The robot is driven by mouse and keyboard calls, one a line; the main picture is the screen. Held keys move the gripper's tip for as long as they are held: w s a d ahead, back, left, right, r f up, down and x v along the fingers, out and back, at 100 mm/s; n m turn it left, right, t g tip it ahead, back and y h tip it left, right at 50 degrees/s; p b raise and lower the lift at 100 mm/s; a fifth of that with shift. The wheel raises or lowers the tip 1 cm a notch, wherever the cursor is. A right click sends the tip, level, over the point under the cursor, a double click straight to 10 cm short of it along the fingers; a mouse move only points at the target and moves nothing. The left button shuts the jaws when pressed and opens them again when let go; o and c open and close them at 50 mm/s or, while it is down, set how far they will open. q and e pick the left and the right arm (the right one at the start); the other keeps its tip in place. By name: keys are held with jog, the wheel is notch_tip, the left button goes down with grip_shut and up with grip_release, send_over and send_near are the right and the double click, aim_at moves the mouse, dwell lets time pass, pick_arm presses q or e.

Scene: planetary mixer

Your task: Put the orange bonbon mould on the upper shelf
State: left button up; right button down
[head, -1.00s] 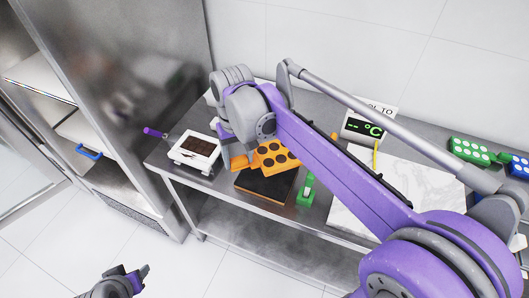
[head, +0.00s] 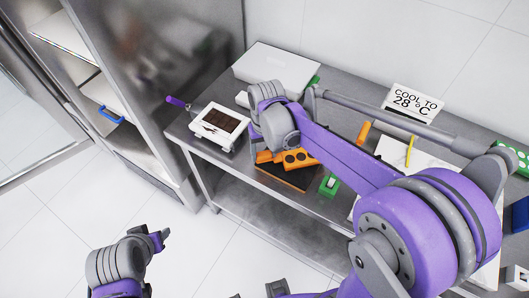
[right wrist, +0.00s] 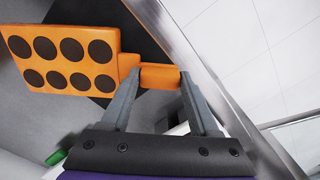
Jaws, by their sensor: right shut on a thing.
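The orange bonbon mould (head: 299,158), with dark round cavities, is at the black board (head: 290,179) on the steel table, partly hidden by my right arm. In the right wrist view the mould (right wrist: 60,50) has a small end tab between the two fingers of my right gripper (right wrist: 155,82), which is shut on it. I cannot tell whether the mould is lifted off the board. The upper shelf (head: 68,42) is a pale board in the steel cabinet at the far left. My left gripper (head: 165,236) is at lower left, above the floor, far from the mould; its jaw opening is unclear.
A lower shelf (head: 108,125) holds a blue-handled thing (head: 111,114). A white scale-like box (head: 220,125) with a dark block stands on the table near the cabinet. A green piece (head: 329,185) is right of the board. A sign (head: 412,101) stands behind. The floor in front is clear.

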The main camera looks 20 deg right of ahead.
jog(key=shift+f, duration=0.3)
jog(key=shift+c, duration=0.6)
grip_release()
jog(key=shift+r, duration=0.1)
